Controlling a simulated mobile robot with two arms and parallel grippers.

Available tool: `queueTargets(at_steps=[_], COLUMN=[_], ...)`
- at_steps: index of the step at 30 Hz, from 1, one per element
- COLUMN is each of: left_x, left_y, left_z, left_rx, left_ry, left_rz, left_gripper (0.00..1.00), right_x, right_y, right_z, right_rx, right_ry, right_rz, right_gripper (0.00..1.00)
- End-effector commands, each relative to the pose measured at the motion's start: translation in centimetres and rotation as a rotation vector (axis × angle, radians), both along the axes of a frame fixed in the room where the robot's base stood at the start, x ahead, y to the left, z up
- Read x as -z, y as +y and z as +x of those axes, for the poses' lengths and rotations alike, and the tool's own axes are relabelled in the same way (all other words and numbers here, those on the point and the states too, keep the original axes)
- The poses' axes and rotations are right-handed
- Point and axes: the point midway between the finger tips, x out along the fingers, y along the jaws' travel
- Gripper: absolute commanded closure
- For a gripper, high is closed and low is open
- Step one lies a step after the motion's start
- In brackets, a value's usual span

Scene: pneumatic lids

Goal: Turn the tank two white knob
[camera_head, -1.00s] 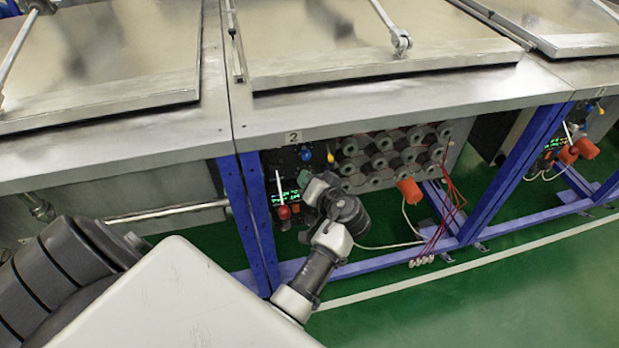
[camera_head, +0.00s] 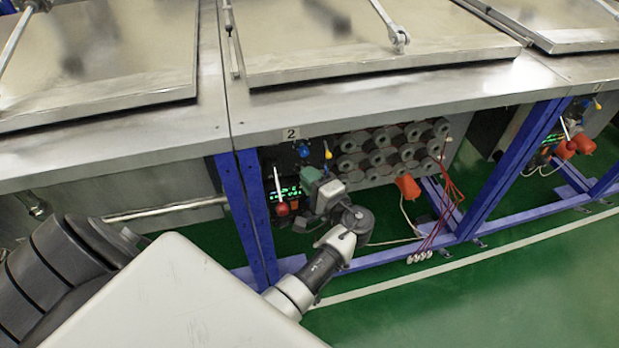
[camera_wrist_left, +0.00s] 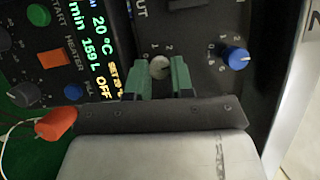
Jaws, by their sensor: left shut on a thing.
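The tank marked 2 has a number plate (camera_head: 291,134) on its front edge and a dark control panel (camera_head: 287,158) below it. In the left wrist view the white knob (camera_wrist_left: 160,68) sits between the two green fingertips of my left gripper (camera_wrist_left: 161,80), which is shut on it. Printed marks 1 and 2 stand around the knob. In the head view my left gripper (camera_head: 312,181) reaches the panel, and its wrist hides the knob there. My right gripper is in no view.
A blue knob (camera_wrist_left: 233,57) stands right of the fingers. Blue frame legs (camera_head: 240,215) and red cables (camera_head: 447,195) flank the panel.

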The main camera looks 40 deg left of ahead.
Motion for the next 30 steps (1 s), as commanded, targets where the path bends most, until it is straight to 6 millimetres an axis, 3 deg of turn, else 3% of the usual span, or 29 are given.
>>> queueTargets(at_steps=[30], left_x=[0.5], left_y=[0.3], left_z=[-0.2], left_rx=[0.001], left_ry=[0.690], left_rz=[0.592], left_gripper=[1.00], right_x=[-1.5], right_y=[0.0], right_z=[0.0], right_rx=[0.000], right_ry=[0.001], right_rz=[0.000], right_gripper=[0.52])
